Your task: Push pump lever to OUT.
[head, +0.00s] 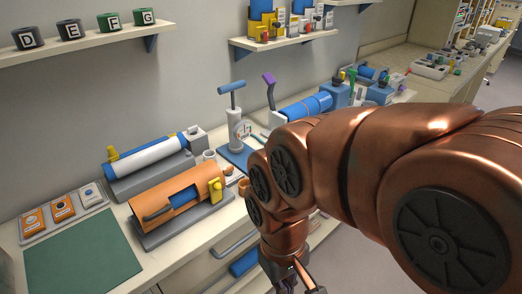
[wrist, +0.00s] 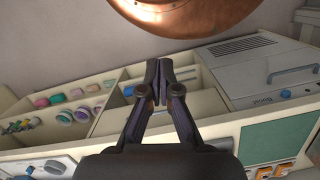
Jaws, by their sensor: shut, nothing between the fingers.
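A white upright pump (head: 238,130) with a blue T-handle (head: 232,87) stands on a blue base at the back of the bench in the head view. It has a round marked face on its front. Just right of it, a purple-handled lever (head: 269,84) leans up and left from a pale base. I cannot tell which of these is the pump lever, and no OUT mark is readable. My gripper (head: 298,286) hangs low at the bottom edge, in front of the bench and well away from both. In the wrist view my gripper (wrist: 158,68) is shut and empty.
An orange cylinder unit (head: 180,200), a blue-and-white roller (head: 145,155) and a green mat (head: 80,258) lie on the bench to the left. Shelves hang above. My arm hides part of the bench's right side. The wrist view shows a grey box (wrist: 265,75) and open compartments.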

